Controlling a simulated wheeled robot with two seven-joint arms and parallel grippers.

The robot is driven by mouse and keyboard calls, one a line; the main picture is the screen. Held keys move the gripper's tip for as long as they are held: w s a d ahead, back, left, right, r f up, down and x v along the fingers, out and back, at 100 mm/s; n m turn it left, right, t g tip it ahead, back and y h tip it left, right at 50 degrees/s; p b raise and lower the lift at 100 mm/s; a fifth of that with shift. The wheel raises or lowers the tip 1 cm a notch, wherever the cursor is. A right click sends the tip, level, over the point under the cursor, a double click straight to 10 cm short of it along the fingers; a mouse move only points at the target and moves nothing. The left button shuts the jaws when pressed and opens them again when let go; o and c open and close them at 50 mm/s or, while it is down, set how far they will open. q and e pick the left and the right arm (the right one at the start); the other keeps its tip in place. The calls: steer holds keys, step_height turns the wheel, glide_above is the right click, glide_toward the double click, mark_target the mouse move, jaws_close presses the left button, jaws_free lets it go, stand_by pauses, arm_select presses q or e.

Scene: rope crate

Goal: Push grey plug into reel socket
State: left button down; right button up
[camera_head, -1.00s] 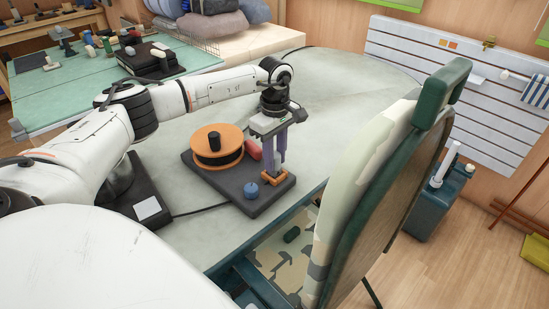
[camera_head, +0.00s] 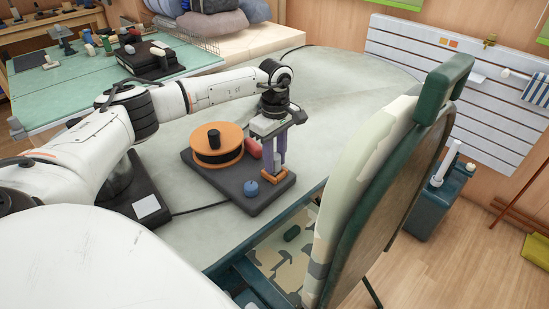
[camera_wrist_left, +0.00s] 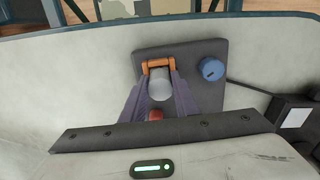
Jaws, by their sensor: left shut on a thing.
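My left gripper (camera_head: 274,163) points down over the front right part of a dark base board. In the left wrist view its two purple fingers (camera_wrist_left: 160,88) are shut on the pale grey plug (camera_wrist_left: 160,82). The plug is right beside an orange bracket (camera_wrist_left: 158,63), which also shows in the head view (camera_head: 272,175). Whether the plug's end is inside a socket there is hidden. The reel (camera_head: 217,145), orange with a black core, stands on the same board (camera_head: 225,187). My right gripper is not in view.
A blue knob (camera_head: 251,188) sits on the board left of the bracket. A red cylinder (camera_head: 252,146) lies between reel and gripper. A green chair-like padded object (camera_head: 350,190) stands to the right. The grey tabletop (camera_head: 325,85) behind is clear.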

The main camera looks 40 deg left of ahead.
arm_select(q)
steer(key=shift+f, duration=0.2)
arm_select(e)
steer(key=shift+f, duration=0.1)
arm_select(q)
steer(key=c, duration=1.3)
jaws_free()
step_height(320, 180, up, 2)
steer(key=shift+w, duration=0.1)
step_height(320, 180, up, 7)
steer(key=shift+r, duration=0.7)
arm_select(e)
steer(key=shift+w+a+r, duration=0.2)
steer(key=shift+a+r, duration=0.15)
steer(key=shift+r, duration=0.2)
